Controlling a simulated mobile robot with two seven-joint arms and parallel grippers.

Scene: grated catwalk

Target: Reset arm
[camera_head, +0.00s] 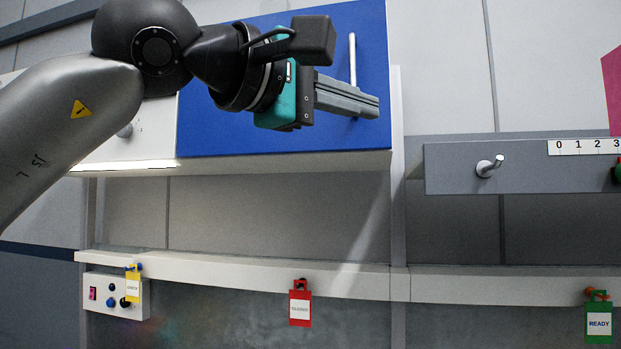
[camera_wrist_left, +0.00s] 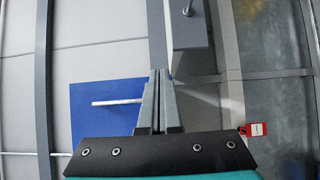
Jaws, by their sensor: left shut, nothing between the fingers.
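My left arm comes in from the left in the head view, and its gripper (camera_head: 378,107) points right in front of a blue panel (camera_head: 215,130). The gripper's grey fingers are shut together with nothing between them. In the left wrist view the closed fingers (camera_wrist_left: 156,75) point up the picture, and the blue panel (camera_wrist_left: 88,110) lies behind them with a metal rod (camera_wrist_left: 115,102) on it. The rod also shows in the head view (camera_head: 352,55), partly hidden behind the gripper. My right gripper is in neither view.
A ledge below carries a yellow tag (camera_head: 132,287), a red tag (camera_head: 300,308) and a green READY tag (camera_head: 598,323). A small control box (camera_head: 110,295) sits at lower left. A grey shelf (camera_head: 450,168) with a peg (camera_head: 489,166) and a number scale (camera_head: 585,147) is at right.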

